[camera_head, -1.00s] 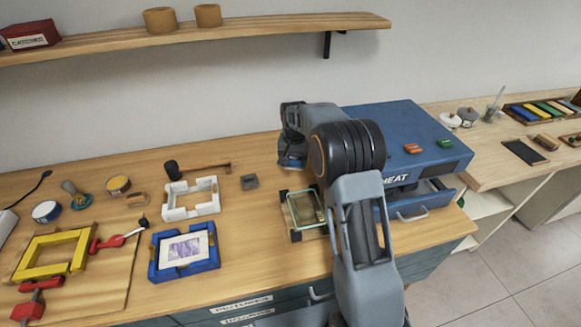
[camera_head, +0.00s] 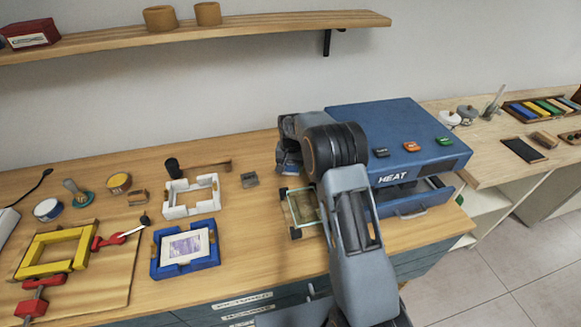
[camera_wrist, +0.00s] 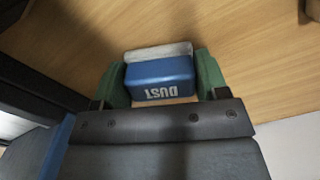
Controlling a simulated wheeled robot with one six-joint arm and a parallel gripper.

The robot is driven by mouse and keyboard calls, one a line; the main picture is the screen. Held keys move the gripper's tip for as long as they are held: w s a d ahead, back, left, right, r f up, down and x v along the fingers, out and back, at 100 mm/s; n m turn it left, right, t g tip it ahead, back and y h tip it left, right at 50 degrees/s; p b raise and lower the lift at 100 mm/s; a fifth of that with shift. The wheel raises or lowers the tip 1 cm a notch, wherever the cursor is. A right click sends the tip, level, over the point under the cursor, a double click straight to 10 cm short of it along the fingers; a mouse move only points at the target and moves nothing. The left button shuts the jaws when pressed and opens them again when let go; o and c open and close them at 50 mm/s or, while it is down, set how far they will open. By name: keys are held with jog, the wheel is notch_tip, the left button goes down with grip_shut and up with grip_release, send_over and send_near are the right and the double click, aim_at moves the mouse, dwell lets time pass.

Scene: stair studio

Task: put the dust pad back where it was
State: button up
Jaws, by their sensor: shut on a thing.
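The dust pad is a blue block marked DUST with a pale underside (camera_wrist: 158,78), seen in the wrist view. My gripper (camera_wrist: 160,70) is shut on it, with one green finger at each side. Wood surface shows beyond the pad; I cannot tell how far above it the pad is. In the head view my gripper (camera_head: 288,160) is over the back of the bench, just left of the blue HEAT box. The pad cannot be made out there, and which spot it came from is not shown.
The blue HEAT box (camera_head: 385,130) stands close to the right of my gripper, its drawer open. A glass-topped frame (camera_head: 303,206) lies in front. A small grey block (camera_head: 249,180), a mallet (camera_head: 200,168) and a white frame (camera_head: 191,196) lie left. A shelf (camera_head: 250,30) hangs above.

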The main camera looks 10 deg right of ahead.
jog(key=shift+f, duration=0.2)
jog(key=o, duration=0.8)
jog(key=shift+o, duration=0.2)
jog(key=shift+r, duration=0.1)
jog(key=s+r+n+t, duration=0.1)
jog(key=s+r, duration=0.2)
jog(key=r, duration=0.6)
jog(key=s+r, duration=0.3)
jog(key=r, duration=0.5)
jog(key=s+n+t, duration=0.2)
jog(key=s+n, duration=0.1)
jog(key=s, duration=2.1)
jog(key=shift+s+f+n+t, duration=0.35)
jog(key=shift+f+n+t, duration=0.05)
jog(key=shift+f, duration=0.05)
